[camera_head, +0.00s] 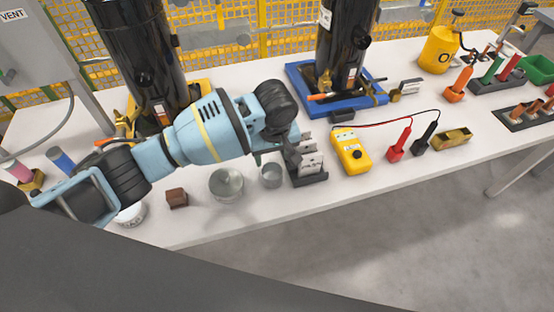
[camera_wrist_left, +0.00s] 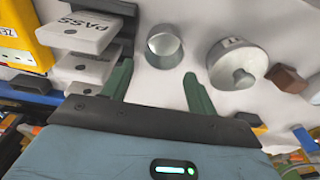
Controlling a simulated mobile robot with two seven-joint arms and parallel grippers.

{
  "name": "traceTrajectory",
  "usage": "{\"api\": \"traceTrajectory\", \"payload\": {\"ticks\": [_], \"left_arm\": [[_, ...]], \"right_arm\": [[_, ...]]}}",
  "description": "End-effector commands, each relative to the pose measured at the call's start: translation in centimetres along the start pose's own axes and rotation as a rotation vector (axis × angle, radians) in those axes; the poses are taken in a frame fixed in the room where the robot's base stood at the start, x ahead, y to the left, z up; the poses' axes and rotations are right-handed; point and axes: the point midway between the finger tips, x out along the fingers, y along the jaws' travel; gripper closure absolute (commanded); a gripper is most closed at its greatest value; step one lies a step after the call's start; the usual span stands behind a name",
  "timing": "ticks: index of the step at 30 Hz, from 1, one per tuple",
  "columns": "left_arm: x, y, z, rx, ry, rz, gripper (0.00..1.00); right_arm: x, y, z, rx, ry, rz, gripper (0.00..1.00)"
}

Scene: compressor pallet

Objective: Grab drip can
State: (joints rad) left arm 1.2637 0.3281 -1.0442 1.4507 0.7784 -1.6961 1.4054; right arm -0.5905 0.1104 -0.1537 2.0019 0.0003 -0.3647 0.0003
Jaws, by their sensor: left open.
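The drip can looks to be the small open grey metal can (camera_head: 271,176) on the table's front part; it also shows in the left wrist view (camera_wrist_left: 163,46). My left gripper (camera_head: 290,148) is above the table, close to this can. In the left wrist view its two green fingers (camera_wrist_left: 156,78) are apart, with nothing between them. The can lies beyond the fingertips, about in line with the gap. A wider round metal vessel (camera_head: 226,184) stands to the can's left; in the left wrist view it (camera_wrist_left: 238,63) shows a knob-like centre. My right gripper is not in view.
A dark rack with white PASS tags (camera_head: 310,168) stands just right of the can. A brown block (camera_head: 176,197) sits left of the wider vessel. A yellow meter (camera_head: 350,150) is farther right. Black cylinders (camera_head: 343,45) stand behind. The table's front edge is near.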

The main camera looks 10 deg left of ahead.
Motion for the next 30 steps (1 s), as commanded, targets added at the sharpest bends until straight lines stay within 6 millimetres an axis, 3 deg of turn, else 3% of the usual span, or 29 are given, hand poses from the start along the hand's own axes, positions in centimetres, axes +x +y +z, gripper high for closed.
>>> {"api": "traceTrajectory", "payload": {"ticks": [5, 12, 19, 30], "left_arm": [[0.1, 0.0, 0.1, 0.001, 0.0, 0.0, 0.42], [2.4, -0.1, 0.1, 0.0, -0.002, -0.002, 0.42], [3.0, -0.1, 0.2, 0.001, 0.0, -0.001, 0.42], [7.6, -0.2, 0.8, 0.0, -0.001, -0.002, 0.42]], "right_arm": [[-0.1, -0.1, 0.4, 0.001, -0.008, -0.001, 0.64], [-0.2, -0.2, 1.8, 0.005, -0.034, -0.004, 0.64], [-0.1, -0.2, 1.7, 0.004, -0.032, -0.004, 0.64], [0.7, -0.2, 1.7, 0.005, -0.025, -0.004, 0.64]]}}
